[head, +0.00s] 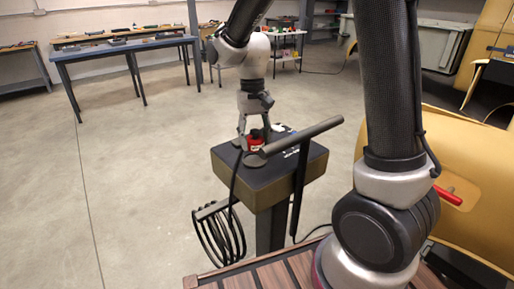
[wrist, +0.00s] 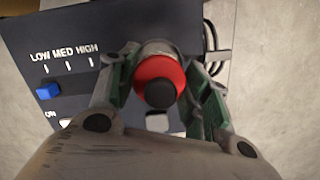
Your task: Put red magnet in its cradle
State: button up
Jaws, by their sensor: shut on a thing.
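The red magnet (head: 254,142) is a short red cylinder with a black knob, at the top of the dark box on a stand. It also shows in the wrist view (wrist: 160,76), with a pale grey band along its far side. My gripper (wrist: 160,68) is shut on it, with one green-lined finger at each side. In the head view my gripper (head: 253,138) points down over the box top. I cannot tell whether the magnet touches the box. I cannot make out the cradle for certain; the magnet and fingers cover part of the panel.
The box (head: 237,178) has a black panel (wrist: 88,22) marked LOW MED HIGH and a blue switch (wrist: 48,91). A dark bar handle (head: 305,134) rises close beside my gripper. A coiled cable (head: 220,236) hangs below. Open floor lies left; a yellow body panel (head: 470,150) stands right.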

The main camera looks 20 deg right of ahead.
aim_at(255, 150)
jog(key=shift+f, duration=1.65)
jog(key=shift+f, duration=0.6)
jog(key=o, duration=1.2)
